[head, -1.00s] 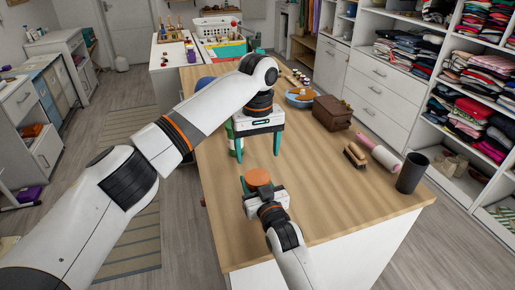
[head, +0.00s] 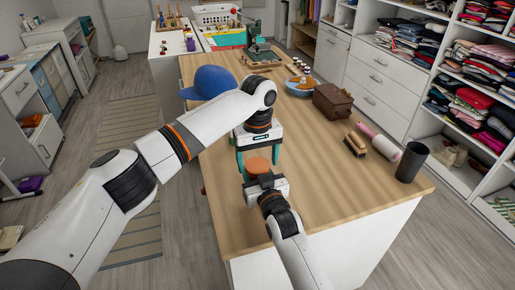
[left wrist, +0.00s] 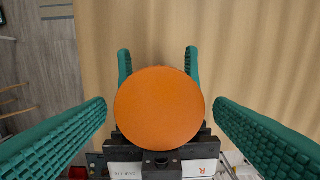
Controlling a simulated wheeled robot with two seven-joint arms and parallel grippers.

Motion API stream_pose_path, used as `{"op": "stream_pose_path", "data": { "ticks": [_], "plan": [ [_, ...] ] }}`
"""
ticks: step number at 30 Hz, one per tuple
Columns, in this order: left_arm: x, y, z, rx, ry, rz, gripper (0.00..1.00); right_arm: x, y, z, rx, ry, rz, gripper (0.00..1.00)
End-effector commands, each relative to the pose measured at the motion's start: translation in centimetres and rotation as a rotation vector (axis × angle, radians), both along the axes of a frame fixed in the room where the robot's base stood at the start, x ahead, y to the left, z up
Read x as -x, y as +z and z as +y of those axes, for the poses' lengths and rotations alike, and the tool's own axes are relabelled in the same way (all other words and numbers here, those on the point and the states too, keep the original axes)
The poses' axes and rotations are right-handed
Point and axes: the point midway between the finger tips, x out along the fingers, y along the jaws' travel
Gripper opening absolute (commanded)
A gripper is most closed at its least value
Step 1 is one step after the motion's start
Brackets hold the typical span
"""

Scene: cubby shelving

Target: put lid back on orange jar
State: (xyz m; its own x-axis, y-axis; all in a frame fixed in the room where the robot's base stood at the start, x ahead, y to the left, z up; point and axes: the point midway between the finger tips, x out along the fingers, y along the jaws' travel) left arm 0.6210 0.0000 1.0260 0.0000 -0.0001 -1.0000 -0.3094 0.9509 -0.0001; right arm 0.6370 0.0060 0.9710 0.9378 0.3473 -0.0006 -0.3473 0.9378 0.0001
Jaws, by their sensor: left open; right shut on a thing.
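My right gripper (head: 262,177) is shut on a round orange thing (head: 258,166) with a flat, disc-like top, held above the table near its front. I cannot tell whether this is the orange jar or its lid; its underside is hidden. In the left wrist view the orange disc (left wrist: 160,108) fills the middle, with the right gripper's teal fingers on either side beyond it. My left gripper (head: 258,158) is open above the disc and points down. Its fingers flank the disc at left and right with gaps in the left wrist view. No separate lid shows.
The wooden table (head: 310,195) is clear around the grippers. A blue cap (head: 212,82) lies behind my left arm. A brown box (head: 333,103), a brush (head: 355,146), a pink-and-white roller (head: 380,143) and a dark cylinder (head: 411,163) stand along the right edge.

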Motion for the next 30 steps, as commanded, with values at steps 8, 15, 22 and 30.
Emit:
{"op": "stream_pose_path", "data": {
  "ticks": [8,15,22,30],
  "plan": [
    [0.02,-0.66,0.03,-0.001,0.000,0.001,0.77,-0.01,0.06,0.00,0.000,0.000,-0.001,0.00],
    [0.02,-0.63,0.03,0.000,0.000,0.001,0.56,-0.01,0.06,0.00,0.000,0.000,-0.001,0.00],
    [0.01,-0.61,0.01,0.000,-0.008,0.001,0.31,-0.01,0.06,0.00,0.000,0.000,-0.001,0.00],
    [0.04,-0.64,0.00,0.002,-0.360,0.002,0.31,-0.01,0.05,0.01,0.000,0.000,-0.001,0.00]
  ]
}}
